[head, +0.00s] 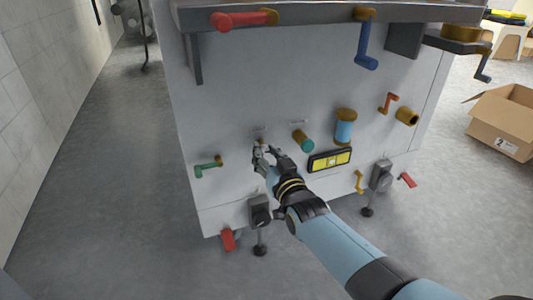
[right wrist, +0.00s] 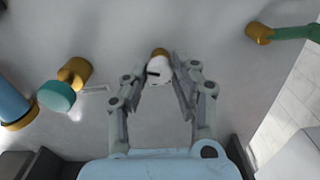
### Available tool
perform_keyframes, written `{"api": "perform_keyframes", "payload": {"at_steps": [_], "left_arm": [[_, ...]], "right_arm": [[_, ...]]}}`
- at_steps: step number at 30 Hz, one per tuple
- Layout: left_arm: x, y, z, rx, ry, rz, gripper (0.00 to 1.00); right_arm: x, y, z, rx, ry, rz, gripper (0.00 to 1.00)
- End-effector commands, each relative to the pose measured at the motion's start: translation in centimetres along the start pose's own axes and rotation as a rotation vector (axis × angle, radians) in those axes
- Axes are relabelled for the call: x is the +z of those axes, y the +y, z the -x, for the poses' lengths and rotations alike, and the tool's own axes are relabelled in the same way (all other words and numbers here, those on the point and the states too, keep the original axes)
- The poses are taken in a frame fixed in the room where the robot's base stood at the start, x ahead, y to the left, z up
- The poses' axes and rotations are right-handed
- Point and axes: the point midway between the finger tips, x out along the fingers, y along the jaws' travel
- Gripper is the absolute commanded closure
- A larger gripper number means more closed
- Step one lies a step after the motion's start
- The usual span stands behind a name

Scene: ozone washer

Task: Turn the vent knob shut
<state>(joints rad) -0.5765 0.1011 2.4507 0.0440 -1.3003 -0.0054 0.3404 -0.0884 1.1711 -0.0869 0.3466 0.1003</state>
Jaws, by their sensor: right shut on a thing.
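A small white knob (right wrist: 157,72) with a dark slot mark and a brass base sits on the grey washer panel, between my right gripper's fingers (right wrist: 160,88) in the right wrist view. In the head view my right gripper (head: 264,151) reaches the lower middle of the panel and is shut on this knob, which it mostly hides there. No readable label tells which knob is the vent knob. A teal knob (head: 303,141) on a brass stem is just right of the gripper; it also shows in the right wrist view (right wrist: 56,96). My left gripper is not in view.
A green lever (head: 208,166) is left of the gripper. Red (head: 245,19) and blue (head: 366,45) handles are above. A cardboard box (head: 503,122) stands on the floor at right.

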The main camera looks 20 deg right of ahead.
Motion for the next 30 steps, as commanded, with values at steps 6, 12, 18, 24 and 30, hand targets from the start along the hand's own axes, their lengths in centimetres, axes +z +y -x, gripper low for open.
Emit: {"api": "perform_keyframes", "payload": {"at_steps": [6, 12, 18, 24, 30], "left_arm": [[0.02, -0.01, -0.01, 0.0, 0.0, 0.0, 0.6], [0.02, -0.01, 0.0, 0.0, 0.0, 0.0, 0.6], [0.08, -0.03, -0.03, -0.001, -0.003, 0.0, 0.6], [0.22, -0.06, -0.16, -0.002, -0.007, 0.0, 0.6], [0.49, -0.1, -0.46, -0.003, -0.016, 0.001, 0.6]], "right_arm": [[0.02, 0.0, 0.02, 0.0, 0.0, 0.002, 1.0], [0.02, -0.01, 0.03, 0.0, 0.0, 0.035, 1.0], [0.01, -0.04, 0.03, 0.0, 0.0, 0.138, 1.0], [0.01, -0.08, 0.02, 0.0, 0.0, 0.307, 1.0], [0.05, -0.12, 0.03, 0.0, 0.0, 0.497, 1.0]]}}
